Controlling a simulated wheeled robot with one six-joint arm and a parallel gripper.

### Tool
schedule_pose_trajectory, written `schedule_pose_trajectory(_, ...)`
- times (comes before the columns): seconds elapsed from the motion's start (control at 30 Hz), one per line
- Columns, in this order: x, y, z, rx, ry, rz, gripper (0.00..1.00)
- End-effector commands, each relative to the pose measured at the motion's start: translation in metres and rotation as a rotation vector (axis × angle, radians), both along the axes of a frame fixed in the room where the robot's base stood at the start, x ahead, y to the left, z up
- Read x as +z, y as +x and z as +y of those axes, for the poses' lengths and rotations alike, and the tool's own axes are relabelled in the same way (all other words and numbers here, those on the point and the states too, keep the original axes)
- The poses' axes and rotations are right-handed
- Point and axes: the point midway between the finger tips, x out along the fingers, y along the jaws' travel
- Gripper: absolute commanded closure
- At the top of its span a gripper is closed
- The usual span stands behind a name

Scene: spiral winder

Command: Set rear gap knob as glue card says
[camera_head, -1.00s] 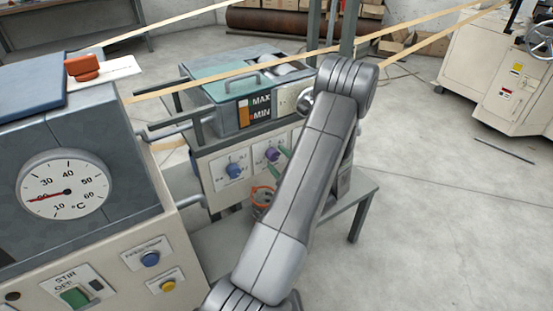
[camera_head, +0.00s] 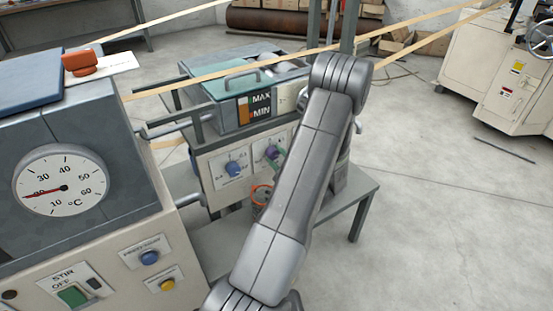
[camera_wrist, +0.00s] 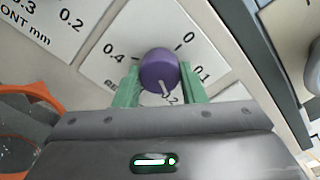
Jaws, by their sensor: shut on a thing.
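The purple rear gap knob (camera_wrist: 159,68) sits on a white scale plate marked 0, 0.1, 0.2 and 0.4. Its white pointer line points down, slightly right, towards 0.2. My gripper (camera_wrist: 159,75) has its green fingers on either side of the knob, shut on it. The plate's "RE..." lettering is partly hidden by a finger. In the head view the purple knob (camera_head: 271,152) shows on the front panel, beside a green finger, with my arm hiding the area to its right. A white card (camera_head: 120,63) lies under an orange-red object at upper left; its writing is unreadable.
A blue knob (camera_head: 234,169) with its own plate is left of the purple one. An orange-rimmed container (camera_head: 260,194) is below the panel. The glue tank (camera_head: 250,100) with MAX/MIN marks stands above. Paper strips (camera_head: 210,76) cross overhead. Open floor lies to the right.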

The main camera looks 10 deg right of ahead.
Motion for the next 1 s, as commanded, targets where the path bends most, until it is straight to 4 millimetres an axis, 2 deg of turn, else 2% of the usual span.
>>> schedule_pose_trajectory(0.2,-0.0009,-0.0002,0.0003,0.001,0.074,0.026,0.86)
schedule_pose_trajectory(0.47,-0.0005,-0.0004,0.0004,0.001,0.077,0.029,0.86)
schedule_pose_trajectory(0.5,-0.0005,-0.0005,0.0004,0.001,0.077,0.029,0.57)
schedule_pose_trajectory(0.6,-0.0005,-0.0004,0.0004,0.000,0.077,0.028,0.41)
schedule_pose_trajectory(0.87,-0.0003,-0.0007,0.0000,0.000,0.076,0.028,0.41)
schedule_pose_trajectory(1.0,-0.0004,-0.0092,-0.0041,-0.004,0.077,0.028,0.41)
